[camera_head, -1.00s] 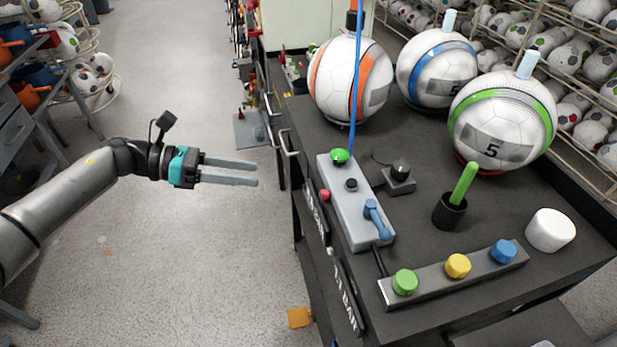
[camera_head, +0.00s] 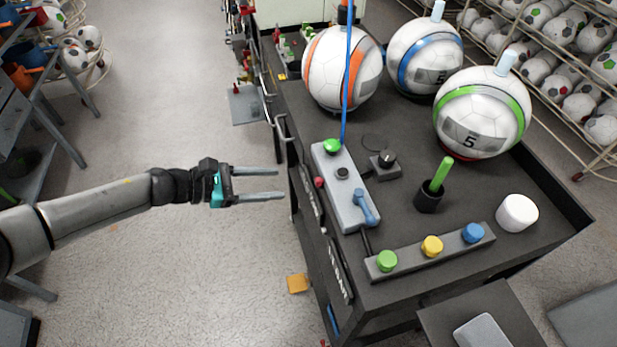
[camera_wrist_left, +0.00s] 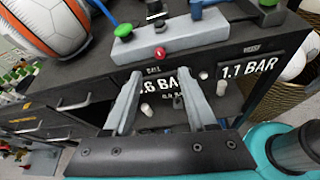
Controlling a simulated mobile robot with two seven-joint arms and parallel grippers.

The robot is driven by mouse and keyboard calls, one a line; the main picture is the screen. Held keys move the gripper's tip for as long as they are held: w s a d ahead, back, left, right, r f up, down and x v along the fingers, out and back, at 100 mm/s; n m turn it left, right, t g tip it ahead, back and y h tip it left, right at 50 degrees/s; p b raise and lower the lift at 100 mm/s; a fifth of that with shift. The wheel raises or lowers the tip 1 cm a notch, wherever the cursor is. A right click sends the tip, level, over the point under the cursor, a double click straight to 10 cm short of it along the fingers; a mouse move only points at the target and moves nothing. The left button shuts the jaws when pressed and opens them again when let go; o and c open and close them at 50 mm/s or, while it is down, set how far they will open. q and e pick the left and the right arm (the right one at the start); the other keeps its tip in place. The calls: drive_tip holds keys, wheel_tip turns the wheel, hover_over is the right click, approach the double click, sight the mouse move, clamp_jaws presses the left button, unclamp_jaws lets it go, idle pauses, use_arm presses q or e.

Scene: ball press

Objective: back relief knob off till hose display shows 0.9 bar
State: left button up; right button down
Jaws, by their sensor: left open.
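My left gripper (camera_head: 281,184) is open and empty, just left of the cart's front side. In the left wrist view its fingertips (camera_wrist_left: 160,74) point at the cart front below a grey valve block. The valve block (camera_head: 340,195) carries a green knob (camera_head: 332,146), a small black knob (camera_head: 342,173), a blue lever (camera_head: 364,207) and a red knob (camera_head: 319,182) on its side. I cannot tell which is the relief knob. In the left wrist view the right display (camera_wrist_left: 248,69) reads 1.1 BAR; its small label is hard to read. The ball display (camera_wrist_left: 170,84) is partly hidden by a finger.
Three balls, including an orange-striped one (camera_head: 342,68), stand at the back of the cart. A bar with green, yellow and blue knobs (camera_head: 432,246), a black cup (camera_head: 429,198) and a white cylinder (camera_head: 517,213) are nearer.

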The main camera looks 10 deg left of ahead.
sight(316, 182)
use_arm(q)
drive_tip(key=x, duration=0.9)
drive_tip(key=shift+w+d+f, duration=0.15)
drive_tip(key=shift+d+f, duration=0.05)
drive_tip(key=shift+d, duration=0.1)
drive_tip(key=shift+c, duration=0.3)
clamp_jaws()
